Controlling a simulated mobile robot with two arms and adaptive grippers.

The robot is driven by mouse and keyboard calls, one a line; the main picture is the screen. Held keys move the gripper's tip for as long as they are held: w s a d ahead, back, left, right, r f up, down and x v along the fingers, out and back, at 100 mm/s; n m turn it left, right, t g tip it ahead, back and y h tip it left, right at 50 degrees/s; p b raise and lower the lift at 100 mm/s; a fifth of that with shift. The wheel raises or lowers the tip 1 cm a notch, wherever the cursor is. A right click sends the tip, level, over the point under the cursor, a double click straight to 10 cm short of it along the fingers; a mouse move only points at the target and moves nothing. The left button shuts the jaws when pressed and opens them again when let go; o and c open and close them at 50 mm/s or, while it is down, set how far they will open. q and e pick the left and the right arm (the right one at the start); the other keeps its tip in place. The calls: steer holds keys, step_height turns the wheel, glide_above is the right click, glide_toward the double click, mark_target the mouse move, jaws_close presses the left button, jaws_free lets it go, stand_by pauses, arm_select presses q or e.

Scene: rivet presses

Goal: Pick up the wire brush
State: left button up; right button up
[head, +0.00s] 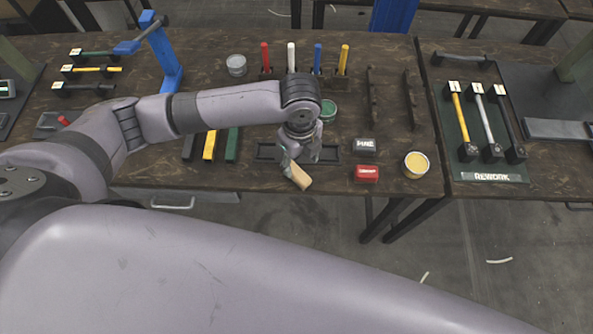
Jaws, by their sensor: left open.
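A tan, wooden-looking piece (298,176), which looks like the wire brush, lies tilted at the front edge of the dark wooden bench (260,178). Its upper end is hidden behind my left gripper, and I see no bristles. My left gripper (293,163) points down right at this piece, open, with its fingers overlapping the piece in the picture. I cannot tell whether they touch it. My right gripper is not in view.
A dark shallow tray (331,154) sits beside the gripper. Coloured upright handles (291,58) stand behind. A green rework board (486,173) lies on the right bench.

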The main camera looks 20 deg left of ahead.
mark_target(297, 171)
arm_select(q)
steer(key=shift+f, duration=0.75)
steer(key=f, duration=0.1)
steer(key=f+p, duration=0.1)
steer(key=f, duration=0.2)
steer(key=shift+s+a, duration=0.1)
steer(key=shift+a, duration=0.2)
steer(key=shift+f, duration=0.65)
steer(key=shift+f+p, duration=0.2)
steer(key=shift+p, duration=0.2)
jaws_close()
